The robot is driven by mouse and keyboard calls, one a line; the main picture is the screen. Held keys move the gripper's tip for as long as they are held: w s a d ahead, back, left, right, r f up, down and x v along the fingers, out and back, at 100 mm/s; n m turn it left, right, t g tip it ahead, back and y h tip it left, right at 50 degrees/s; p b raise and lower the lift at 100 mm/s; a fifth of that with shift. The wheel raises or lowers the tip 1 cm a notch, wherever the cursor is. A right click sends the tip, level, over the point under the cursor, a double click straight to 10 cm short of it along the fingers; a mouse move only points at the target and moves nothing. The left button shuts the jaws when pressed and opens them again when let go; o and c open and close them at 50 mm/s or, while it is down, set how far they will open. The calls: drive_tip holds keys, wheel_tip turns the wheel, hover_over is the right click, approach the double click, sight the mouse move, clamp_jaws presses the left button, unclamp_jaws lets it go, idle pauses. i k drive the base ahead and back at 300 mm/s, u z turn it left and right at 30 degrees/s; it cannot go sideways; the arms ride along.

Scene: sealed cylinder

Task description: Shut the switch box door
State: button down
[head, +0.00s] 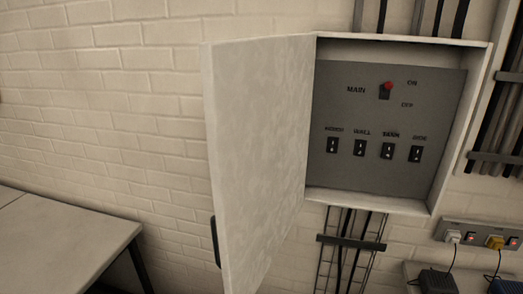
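The switch box (398,195) is mounted on a white brick wall at the right of the head view. Its door (255,150) is a pale grey-white panel, hinged at the box's left edge. The door stands open and swings out to the left and toward me. A dark handle (215,241) shows at the door's outer left edge, low down. Inside, a grey panel (340,100) carries a main switch with a red tip (387,87) and a row of several small black switches below. My gripper is not in view.
A grey table (65,240) stands at the lower left. Cables (350,240) run down the wall below the box. A socket strip (480,236) with white and yellow plugs is at the lower right, above dark adapters (438,281). Pipes (500,125) run at the right edge.

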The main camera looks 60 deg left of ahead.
sight(257, 92)
drive_tip(key=z, duration=0.05)
drive_tip(key=k, duration=2.85)
drive_tip(key=u, duration=0.95)
drive_tip(key=i, duration=0.95)
drive_tip(key=u, duration=0.1)
